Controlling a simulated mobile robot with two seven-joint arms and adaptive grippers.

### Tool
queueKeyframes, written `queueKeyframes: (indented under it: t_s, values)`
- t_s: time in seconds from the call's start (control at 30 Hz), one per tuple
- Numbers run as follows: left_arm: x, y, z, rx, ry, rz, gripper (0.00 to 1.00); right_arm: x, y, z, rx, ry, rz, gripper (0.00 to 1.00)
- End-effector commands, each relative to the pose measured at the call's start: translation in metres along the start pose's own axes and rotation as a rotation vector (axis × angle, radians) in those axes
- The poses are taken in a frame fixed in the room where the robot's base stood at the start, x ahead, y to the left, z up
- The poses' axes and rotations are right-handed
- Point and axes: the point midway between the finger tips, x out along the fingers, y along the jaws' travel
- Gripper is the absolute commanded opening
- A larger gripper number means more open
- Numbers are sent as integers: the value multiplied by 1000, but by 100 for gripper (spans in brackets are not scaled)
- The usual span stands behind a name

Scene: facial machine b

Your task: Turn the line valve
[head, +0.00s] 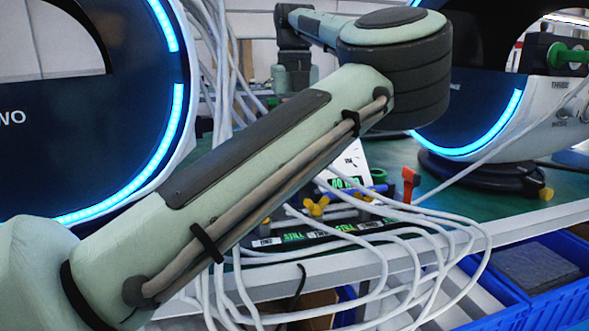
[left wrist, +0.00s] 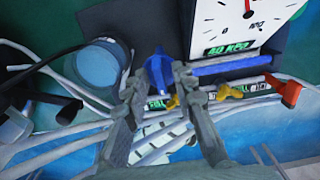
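The left wrist view shows small valves along a pipe on the bench. A blue handle (left wrist: 158,72) stands just beyond and between the fingertips of my left gripper (left wrist: 156,84). The fingers are apart, with nothing clearly held; contact with the blue handle cannot be told. Yellow handles (left wrist: 230,92) and an orange-red handle (left wrist: 285,90) lie to the right. In the head view a yellow handle (head: 317,207) and the red handle (head: 410,183) show beyond my left arm, which hides much of the valve row and my left gripper. My right gripper is not in view.
A white dial gauge (left wrist: 245,28) stands behind the pipe. White hoses (head: 400,240) loop over the bench's front edge near the valves. A bluish round cap (left wrist: 100,65) is left of the fingers. Large ring machines (head: 90,130) stand on both sides; blue crates (head: 540,275) sit below right.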

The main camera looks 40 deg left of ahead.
Motion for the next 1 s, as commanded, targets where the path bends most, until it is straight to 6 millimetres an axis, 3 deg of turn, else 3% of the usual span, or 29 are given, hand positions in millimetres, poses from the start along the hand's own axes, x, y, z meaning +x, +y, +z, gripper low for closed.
queueKeyframes:
  t_s: [0.73, 0.93, 1.0]
  values:
    - [-2, 0, 0, 0, 3, 1, 26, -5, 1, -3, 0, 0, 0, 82]
    - [-3, 0, 0, 0, 2, 1, 2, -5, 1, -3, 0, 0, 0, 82]
    - [-3, 0, 0, 0, 2, 1, 0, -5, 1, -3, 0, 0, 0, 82]
